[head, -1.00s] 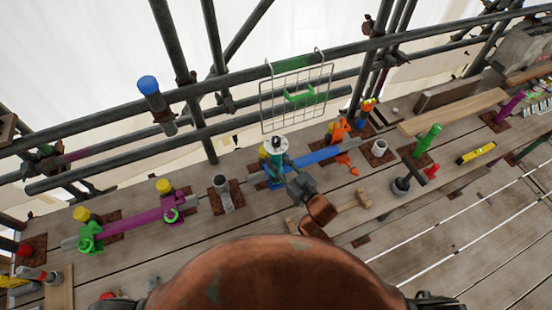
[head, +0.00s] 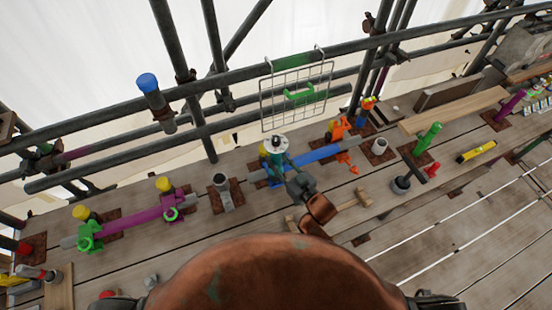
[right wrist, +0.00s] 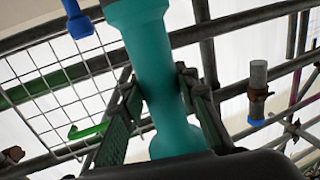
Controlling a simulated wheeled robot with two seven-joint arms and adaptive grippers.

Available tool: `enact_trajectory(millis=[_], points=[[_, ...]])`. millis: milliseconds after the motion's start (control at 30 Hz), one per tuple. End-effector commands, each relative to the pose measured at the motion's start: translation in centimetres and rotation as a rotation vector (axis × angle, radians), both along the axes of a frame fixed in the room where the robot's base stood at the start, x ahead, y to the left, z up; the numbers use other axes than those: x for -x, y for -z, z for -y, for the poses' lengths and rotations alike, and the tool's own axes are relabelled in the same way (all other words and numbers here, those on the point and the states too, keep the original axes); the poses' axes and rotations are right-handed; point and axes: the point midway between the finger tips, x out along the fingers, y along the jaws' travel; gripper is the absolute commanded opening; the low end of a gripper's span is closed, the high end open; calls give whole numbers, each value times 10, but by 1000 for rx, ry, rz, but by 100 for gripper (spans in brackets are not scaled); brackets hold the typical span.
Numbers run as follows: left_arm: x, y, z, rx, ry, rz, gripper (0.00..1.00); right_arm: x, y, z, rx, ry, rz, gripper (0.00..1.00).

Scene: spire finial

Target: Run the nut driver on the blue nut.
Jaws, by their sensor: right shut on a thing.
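The teal nut driver (head: 276,160), with a pale round top, stands roughly upright in my right gripper (head: 283,167). In the right wrist view, the fingers (right wrist: 172,100) are shut around its teal shaft (right wrist: 158,65). The driver is over the left end of a blue bar (head: 318,156), where blue parts (head: 262,184) show low beside it. I cannot pick out the blue nut surely; the driver and gripper hide part of this spot. A blue piece (right wrist: 78,22) shows left of the driver in the right wrist view. My left gripper is not in view.
A wire basket (head: 265,112) with a green handle hangs on the rail behind the driver. An orange clamp (head: 341,130) stands to the right, a grey tube (head: 222,190) to the left. Scaffold poles cross behind.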

Motion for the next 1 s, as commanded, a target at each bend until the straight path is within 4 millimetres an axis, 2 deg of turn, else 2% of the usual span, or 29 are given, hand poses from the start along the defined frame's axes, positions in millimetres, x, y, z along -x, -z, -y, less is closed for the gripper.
enact_trajectory(millis=[1000], points=[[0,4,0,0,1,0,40,1,9,0,2,0,-7,0]])
